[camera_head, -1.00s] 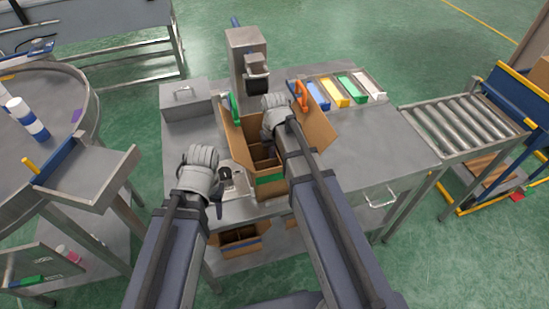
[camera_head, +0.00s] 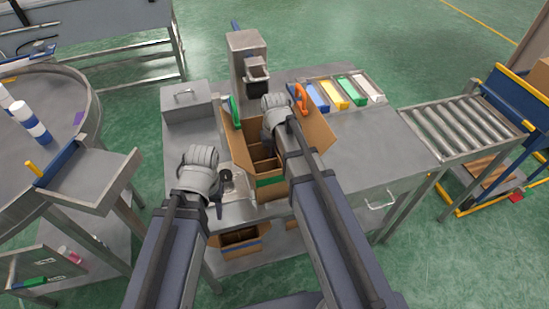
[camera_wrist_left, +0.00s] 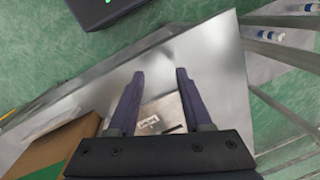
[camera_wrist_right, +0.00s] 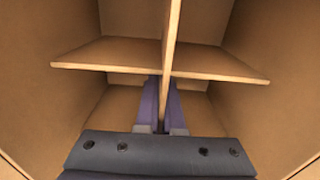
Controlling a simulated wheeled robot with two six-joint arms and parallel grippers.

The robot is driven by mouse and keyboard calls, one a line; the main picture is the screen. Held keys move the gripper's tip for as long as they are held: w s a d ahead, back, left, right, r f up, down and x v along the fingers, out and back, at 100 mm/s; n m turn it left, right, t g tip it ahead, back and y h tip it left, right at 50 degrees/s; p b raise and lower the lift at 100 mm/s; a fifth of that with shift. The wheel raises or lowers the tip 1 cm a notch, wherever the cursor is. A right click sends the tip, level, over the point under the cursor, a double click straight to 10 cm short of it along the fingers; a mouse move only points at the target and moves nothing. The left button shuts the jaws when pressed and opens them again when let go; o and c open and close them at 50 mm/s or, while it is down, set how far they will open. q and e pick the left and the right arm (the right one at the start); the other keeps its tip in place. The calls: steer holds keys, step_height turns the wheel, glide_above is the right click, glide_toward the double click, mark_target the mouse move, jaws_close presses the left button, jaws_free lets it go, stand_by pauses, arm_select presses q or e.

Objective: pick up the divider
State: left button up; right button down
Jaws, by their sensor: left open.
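The brown cardboard divider (camera_wrist_right: 215,62) is a cross of thin panels inside the open cardboard box (camera_head: 270,188). Its top edges also show in the head view (camera_head: 265,154). My right gripper (camera_wrist_right: 163,85) points down into the box. Its fingers are close together, one on each side of the divider's upright middle panel, and look shut on it. The fingertips are partly hidden by the panels. My left gripper (camera_wrist_left: 157,73) is open and empty, above the metal table (camera_wrist_left: 215,70) to the left of the box.
Orange (camera_head: 301,97) and green (camera_head: 234,111) clips sit on the box flaps. A grey machine (camera_head: 246,50) stands behind the box. Coloured bins (camera_head: 338,93) lie to its right, and a grey case (camera_head: 188,102) to its left. The table's right part is clear.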

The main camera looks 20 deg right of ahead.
step_height(320, 180, up, 27)
steer(key=p, duration=2.6)
steer(key=shift+f, duration=0.15)
